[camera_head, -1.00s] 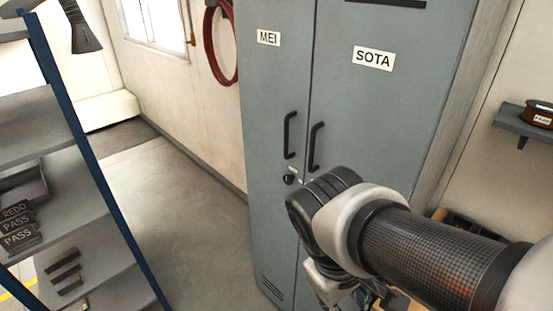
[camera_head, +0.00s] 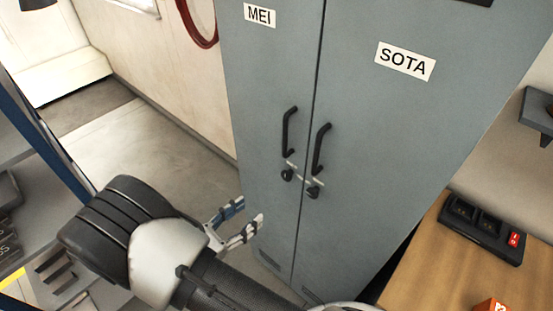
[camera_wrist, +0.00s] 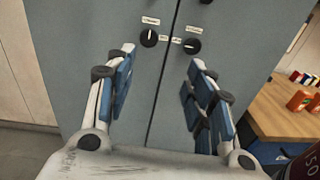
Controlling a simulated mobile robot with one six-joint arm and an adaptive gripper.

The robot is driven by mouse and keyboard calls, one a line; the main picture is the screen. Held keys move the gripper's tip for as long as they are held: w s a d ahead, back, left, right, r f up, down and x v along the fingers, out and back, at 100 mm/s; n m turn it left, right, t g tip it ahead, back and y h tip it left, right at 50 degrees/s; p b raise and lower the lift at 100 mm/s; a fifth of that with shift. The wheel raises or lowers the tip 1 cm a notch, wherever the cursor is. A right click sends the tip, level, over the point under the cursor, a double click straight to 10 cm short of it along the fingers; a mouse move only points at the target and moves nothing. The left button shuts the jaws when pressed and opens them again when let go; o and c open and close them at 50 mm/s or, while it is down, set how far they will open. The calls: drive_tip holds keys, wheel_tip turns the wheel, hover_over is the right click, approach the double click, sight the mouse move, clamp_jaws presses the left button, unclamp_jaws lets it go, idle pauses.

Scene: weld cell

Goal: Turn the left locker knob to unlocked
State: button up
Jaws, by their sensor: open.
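The grey locker has a left door (camera_head: 262,95) labelled MEI and a right door (camera_head: 400,110) labelled SOTA. The left knob (camera_head: 287,174) is black and sits below the left handle; it also shows in the wrist view (camera_wrist: 149,38), its pale mark roughly upright. The right knob (camera_wrist: 191,46) has its mark lying nearly level. Small labels by the knobs are too small to read. My gripper (camera_head: 250,212) is open and empty, left of and below the knobs in the head view. In the wrist view, both knobs lie beyond the fingertips (camera_wrist: 163,60), not touched.
Black handles (camera_head: 289,131) stick out above the knobs. A wooden bench (camera_head: 450,265) with a black switch box (camera_head: 482,228) stands at right. A blue-framed shelf (camera_head: 45,145) stands at left. Floor (camera_head: 150,150) is clear between shelf and locker.

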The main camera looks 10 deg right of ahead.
sight(285, 177)
drive_tip(key=shift+n+t, duration=0.6)
drive_tip(key=x, duration=0.5)
drive_tip(key=f+x, duration=0.1)
drive_tip(key=x, duration=0.5)
drive_tip(key=w+x, duration=0.1)
drive_tip(key=x, duration=0.4)
drive_tip(key=shift+w+f, duration=0.2)
drive_tip(key=shift+w, duration=0.1)
drive_tip(key=shift+c, duration=0.6)
drive_tip(key=c, duration=0.9)
